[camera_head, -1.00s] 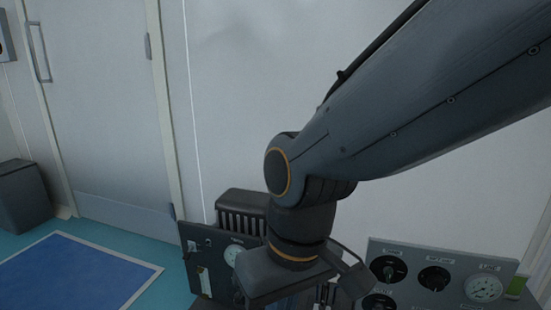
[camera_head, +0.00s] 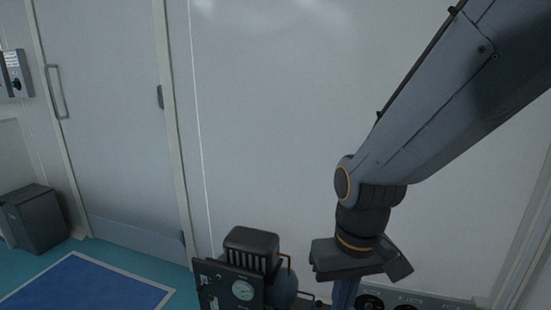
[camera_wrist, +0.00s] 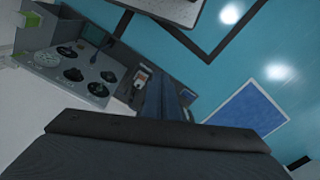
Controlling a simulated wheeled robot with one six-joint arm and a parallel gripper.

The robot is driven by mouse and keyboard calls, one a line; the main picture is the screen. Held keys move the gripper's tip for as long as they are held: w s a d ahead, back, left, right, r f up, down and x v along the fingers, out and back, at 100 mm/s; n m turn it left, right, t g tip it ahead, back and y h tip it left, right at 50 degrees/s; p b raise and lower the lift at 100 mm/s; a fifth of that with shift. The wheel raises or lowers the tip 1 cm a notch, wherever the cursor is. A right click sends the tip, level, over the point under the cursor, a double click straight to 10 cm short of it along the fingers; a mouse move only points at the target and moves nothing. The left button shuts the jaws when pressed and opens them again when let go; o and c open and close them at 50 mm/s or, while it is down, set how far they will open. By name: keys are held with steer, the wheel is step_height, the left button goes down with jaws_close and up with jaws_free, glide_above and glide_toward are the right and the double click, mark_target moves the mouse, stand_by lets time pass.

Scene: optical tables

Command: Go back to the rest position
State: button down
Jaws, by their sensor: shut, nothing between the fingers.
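My gripper (camera_head: 344,292) hangs below the wrist at the bottom of the head view, right of centre. Its fingers run down out of the picture there. The wrist view also shows the gripper (camera_wrist: 164,97), with its two fingers together and nothing held between them. My arm comes down from the upper right of the head view, and its wrist is in front of the white wall.
A grey panel with knobs and a gauge (camera_wrist: 84,71) is close to the gripper, at left in the wrist view. A dark gauge unit (camera_head: 230,283) stands left of it. A door (camera_head: 110,120), dark bin (camera_head: 36,216) and blue floor mat (camera_head: 85,285) are further left.

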steer(key=s+d+r+m+p, duration=0.2)
steer(key=d+r+p, duration=0.5)
steer(key=r+p, duration=0.2)
steer(key=shift+d+r+h+p, duration=0.15)
steer(key=shift+d+h+p, duration=0.15)
steer(key=shift+p, duration=0.6)
steer(key=shift+s, duration=0.1)
stand_by(0.8)
